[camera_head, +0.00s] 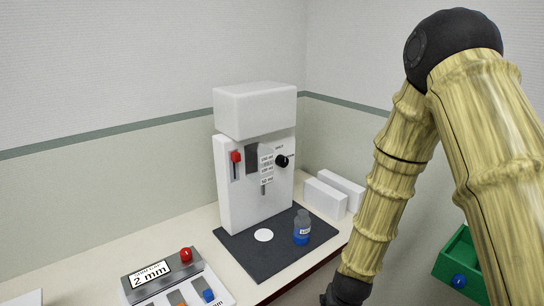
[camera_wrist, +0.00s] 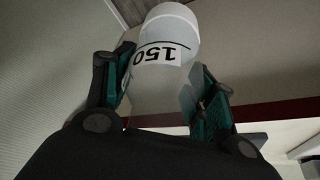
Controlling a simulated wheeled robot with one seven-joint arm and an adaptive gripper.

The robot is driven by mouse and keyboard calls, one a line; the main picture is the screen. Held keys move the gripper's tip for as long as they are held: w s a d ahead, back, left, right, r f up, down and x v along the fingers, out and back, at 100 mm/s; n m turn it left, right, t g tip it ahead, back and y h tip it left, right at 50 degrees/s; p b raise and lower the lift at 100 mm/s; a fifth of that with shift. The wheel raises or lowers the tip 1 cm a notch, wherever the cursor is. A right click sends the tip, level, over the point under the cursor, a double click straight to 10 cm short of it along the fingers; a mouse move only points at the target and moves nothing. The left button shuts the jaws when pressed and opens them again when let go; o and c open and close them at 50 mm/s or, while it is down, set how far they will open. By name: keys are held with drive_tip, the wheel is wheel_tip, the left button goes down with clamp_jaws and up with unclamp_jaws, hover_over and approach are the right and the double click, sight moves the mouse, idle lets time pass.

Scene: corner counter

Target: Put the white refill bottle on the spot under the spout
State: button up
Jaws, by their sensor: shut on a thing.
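The white bottle (camera_wrist: 168,28), marked "150", sits between the two teal-lined fingers of my gripper (camera_wrist: 158,88) in the wrist view. My gripper is shut on it. The bottle does not show in the head view, where my arm runs down to the bottom edge and the fingers are out of frame. The white round spot (camera_head: 264,235) lies bare on a dark mat (camera_head: 262,262) in front of the dispenser (camera_head: 234,190). The spout (camera_head: 263,189) hangs from the dispenser's front, above the mat.
A grey bottle with a blue lower part (camera_head: 302,229) stands on the mat, right of the spot. White blocks (camera_head: 326,198) stand right of the dispenser. A control box reading "2 mm" (camera_head: 150,275) is at front left. A green bin (camera_head: 459,262) is at right, beyond my arm.

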drive_tip(key=shift+n, duration=0.3)
drive_tip(key=f, duration=0.1)
drive_tip(key=f+b, duration=0.1)
drive_tip(key=f, duration=0.1)
drive_tip(key=s+a+f, duration=0.1)
drive_tip(key=shift+f, duration=0.35)
drive_tip(key=shift+s, duration=0.1)
drive_tip(key=shift+s+r, duration=0.1)
drive_tip(key=shift+s, duration=0.1)
drive_tip(key=shift+w, duration=0.1)
